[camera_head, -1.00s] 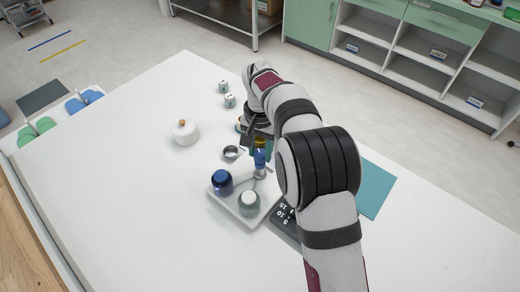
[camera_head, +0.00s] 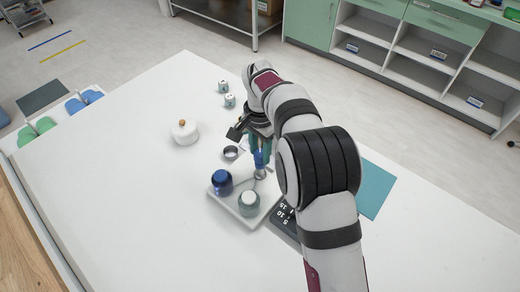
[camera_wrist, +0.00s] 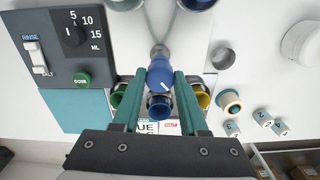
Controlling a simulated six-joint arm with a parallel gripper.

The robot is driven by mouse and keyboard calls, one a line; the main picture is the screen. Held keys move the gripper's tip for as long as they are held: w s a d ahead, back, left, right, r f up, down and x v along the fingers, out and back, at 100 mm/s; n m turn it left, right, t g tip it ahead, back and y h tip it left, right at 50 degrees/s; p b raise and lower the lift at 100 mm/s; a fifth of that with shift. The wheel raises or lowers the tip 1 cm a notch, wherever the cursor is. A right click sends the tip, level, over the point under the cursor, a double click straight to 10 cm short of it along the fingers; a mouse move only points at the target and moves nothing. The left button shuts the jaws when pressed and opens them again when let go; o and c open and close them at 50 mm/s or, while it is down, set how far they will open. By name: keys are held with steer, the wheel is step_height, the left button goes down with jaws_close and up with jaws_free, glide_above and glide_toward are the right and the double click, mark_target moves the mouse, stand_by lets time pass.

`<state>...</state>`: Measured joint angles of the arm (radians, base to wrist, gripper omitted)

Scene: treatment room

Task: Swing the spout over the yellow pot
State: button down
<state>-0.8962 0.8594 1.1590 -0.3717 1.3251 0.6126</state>
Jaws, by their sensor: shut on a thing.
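My gripper (camera_wrist: 160,76) is shut on the blue grip (camera_wrist: 160,72) of the spout, with one teal finger on each side. The grip also shows in the head view (camera_head: 261,160), with a grey metal joint behind it. In the wrist view, a yellow pot (camera_wrist: 203,98) stands right of the fingers. A blue pot (camera_wrist: 160,106) lies between the fingers, below the grip.
A dark panel (camera_wrist: 70,50) with a dial, switch and green button is at the left. A white tray (camera_head: 232,209) holds a blue jar (camera_head: 222,182) and a grey-green jar (camera_head: 249,204). A white lidded pot (camera_head: 185,132) and small labelled blocks (camera_wrist: 264,118) stand apart. The left tabletop is clear.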

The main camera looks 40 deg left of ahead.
steer(key=shift+c, duration=2.2)
jaws_free()
steer(key=shift+r, duration=0.15)
step_height(320, 180, up, 16)
steer(key=shift+f, duration=0.25)
